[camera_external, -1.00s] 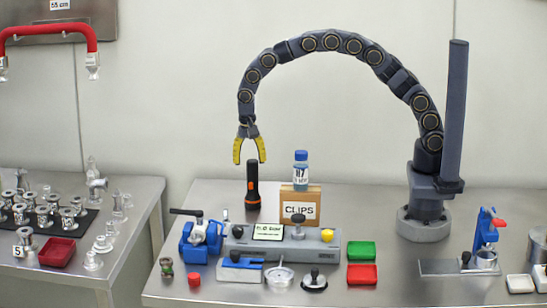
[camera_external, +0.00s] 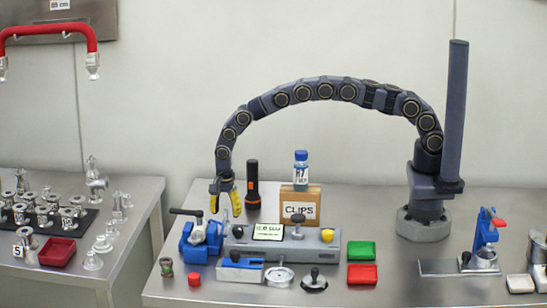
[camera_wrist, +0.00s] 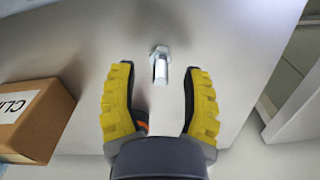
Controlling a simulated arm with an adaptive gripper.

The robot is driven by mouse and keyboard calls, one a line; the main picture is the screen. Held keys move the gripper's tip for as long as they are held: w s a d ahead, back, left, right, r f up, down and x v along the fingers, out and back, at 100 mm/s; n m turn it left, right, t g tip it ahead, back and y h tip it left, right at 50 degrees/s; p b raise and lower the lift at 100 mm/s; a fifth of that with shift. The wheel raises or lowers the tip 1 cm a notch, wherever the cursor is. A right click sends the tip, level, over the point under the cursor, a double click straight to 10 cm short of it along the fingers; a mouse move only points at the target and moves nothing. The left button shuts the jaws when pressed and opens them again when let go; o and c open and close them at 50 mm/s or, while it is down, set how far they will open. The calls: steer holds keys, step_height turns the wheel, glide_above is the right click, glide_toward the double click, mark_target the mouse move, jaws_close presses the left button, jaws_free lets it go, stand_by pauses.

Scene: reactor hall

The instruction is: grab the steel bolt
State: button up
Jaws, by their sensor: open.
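The steel bolt (camera_wrist: 160,66) is silvery with a hex head. In the wrist view it lies on the grey metal bench, between the fingertips of my gripper (camera_wrist: 160,82), with its head toward the top of the picture. My gripper's yellow ridged fingers are open, one on each side of the bolt, with a gap on both sides. In the external view my gripper (camera_external: 225,211) hangs low behind the blue vise, left of the flashlight. I cannot make out the bolt in that view.
A black and orange flashlight (camera_external: 253,186) stands right of my gripper. The CLIPS box (camera_external: 313,201) with a blue-capped bottle (camera_external: 301,172) is farther right. A blue vise (camera_external: 200,236) and a grey device (camera_external: 330,246) stand in front. Bare bench surrounds the bolt.

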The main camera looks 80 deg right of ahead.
step_height(320, 180, down, 2)
steer(key=shift+f, duration=0.1)
jaws_close()
stand_by(0.4)
